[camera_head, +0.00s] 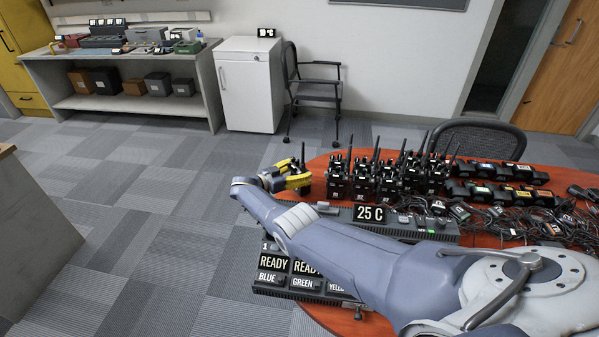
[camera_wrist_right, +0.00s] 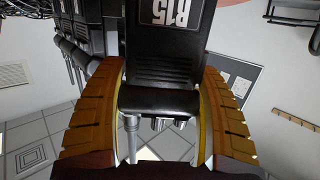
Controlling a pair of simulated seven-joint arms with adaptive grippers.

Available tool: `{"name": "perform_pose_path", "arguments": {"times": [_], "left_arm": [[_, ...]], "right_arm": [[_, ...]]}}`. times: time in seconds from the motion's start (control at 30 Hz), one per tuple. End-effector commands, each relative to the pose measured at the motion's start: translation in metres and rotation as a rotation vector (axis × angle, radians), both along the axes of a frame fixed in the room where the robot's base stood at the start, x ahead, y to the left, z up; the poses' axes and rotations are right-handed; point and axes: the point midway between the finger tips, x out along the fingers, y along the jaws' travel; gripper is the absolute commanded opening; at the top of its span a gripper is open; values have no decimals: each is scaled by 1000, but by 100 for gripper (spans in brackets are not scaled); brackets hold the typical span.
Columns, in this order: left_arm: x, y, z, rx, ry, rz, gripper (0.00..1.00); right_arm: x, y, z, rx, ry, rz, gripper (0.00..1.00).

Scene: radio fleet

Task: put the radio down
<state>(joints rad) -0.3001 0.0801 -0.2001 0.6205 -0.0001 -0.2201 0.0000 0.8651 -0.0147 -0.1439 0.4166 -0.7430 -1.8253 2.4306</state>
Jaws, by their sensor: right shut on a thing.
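In the right wrist view a black radio (camera_wrist_right: 165,55) with a white "R15" label sits between the two yellow finger pads of my right gripper (camera_wrist_right: 163,85), which is shut on it. In the head view my right gripper (camera_head: 289,182) is at the table's left end, left of the standing radios, with a dark antenna rising by it. The held radio's body is mostly hidden there, and I cannot tell whether it touches anything below. My left gripper is in neither view.
Several black radios (camera_head: 372,180) stand in rows on the red-brown table (camera_head: 318,165). A "25 C" unit (camera_head: 371,214) lies in front, and a charger panel marked READY (camera_head: 274,263) is partly behind my arm. Cables and more devices crowd the right. Grey floor is open at left.

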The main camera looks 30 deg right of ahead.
Motion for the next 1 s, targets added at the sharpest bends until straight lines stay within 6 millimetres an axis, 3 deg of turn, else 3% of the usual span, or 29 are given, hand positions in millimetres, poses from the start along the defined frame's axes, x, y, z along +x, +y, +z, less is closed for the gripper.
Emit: {"name": "perform_pose_path", "arguments": {"times": [0.1, 0.13, 0.33, 0.67, 1.0], "left_arm": [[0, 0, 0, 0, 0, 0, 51], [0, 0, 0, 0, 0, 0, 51], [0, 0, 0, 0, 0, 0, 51], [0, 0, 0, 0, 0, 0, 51], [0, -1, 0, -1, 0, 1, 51]], "right_arm": [[1, 0, 0, -2, 0, 0, 22], [0, 0, -1, 0, 0, 0, 73], [0, 0, -1, 0, 0, 0, 96], [0, 0, 0, 0, 0, 0, 97], [-4, 43, 6, 2, 0, 1, 97]]}}
